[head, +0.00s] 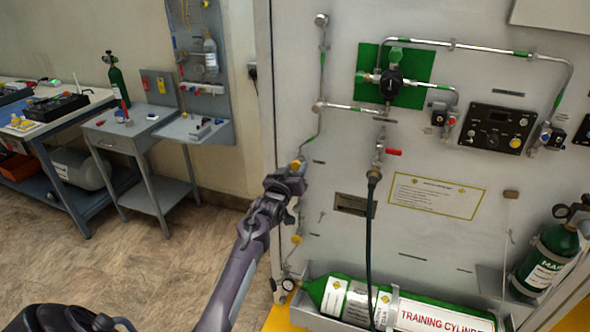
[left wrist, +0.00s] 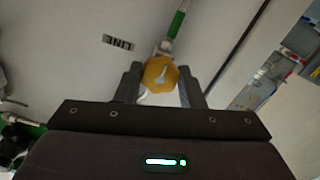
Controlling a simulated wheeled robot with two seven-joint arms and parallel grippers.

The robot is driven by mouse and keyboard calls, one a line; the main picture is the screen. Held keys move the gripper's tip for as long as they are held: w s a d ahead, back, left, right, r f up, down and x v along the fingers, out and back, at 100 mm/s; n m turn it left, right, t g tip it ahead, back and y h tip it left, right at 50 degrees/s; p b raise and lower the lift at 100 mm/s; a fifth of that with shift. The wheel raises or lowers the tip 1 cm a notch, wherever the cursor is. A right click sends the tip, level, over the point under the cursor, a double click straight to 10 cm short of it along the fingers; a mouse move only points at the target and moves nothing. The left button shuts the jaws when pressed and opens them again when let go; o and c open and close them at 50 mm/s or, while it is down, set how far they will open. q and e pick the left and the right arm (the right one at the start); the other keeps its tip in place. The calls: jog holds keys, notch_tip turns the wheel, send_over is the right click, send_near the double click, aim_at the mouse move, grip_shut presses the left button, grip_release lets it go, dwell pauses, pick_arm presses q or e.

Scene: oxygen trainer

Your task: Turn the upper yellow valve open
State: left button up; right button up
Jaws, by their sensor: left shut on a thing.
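The upper yellow valve (head: 297,164) is on the pipe at the left side of the white panel. In the left wrist view its yellow knob (left wrist: 161,73) sits between the two fingers of my left gripper (left wrist: 160,82), with a pale pointer mark on its face. My left gripper (head: 291,174) is shut on this knob, and its body hides part of the valve in the head view. A lower yellow valve (head: 296,239) is on the panel below my gripper. My right gripper cannot be made out in the head view.
A green training cylinder (head: 400,304) lies in a tray along the panel's foot. A dark hose (head: 369,240) hangs down from a red-handled valve (head: 392,152). A small grey table (head: 135,130) and a blue bench stand at the left. The floor between is clear.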

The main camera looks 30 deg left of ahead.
pick_arm(q)
jog(key=shift+f, duration=0.1)
jog(key=o, duration=1)
jog(key=shift+s+d, duration=0.1)
jog(key=shift+s, duration=0.35)
jog(key=b+v, duration=0.1)
jog(key=v, duration=0.6)
jog(key=shift+b, duration=0.3)
jog(key=shift+w, duration=0.1)
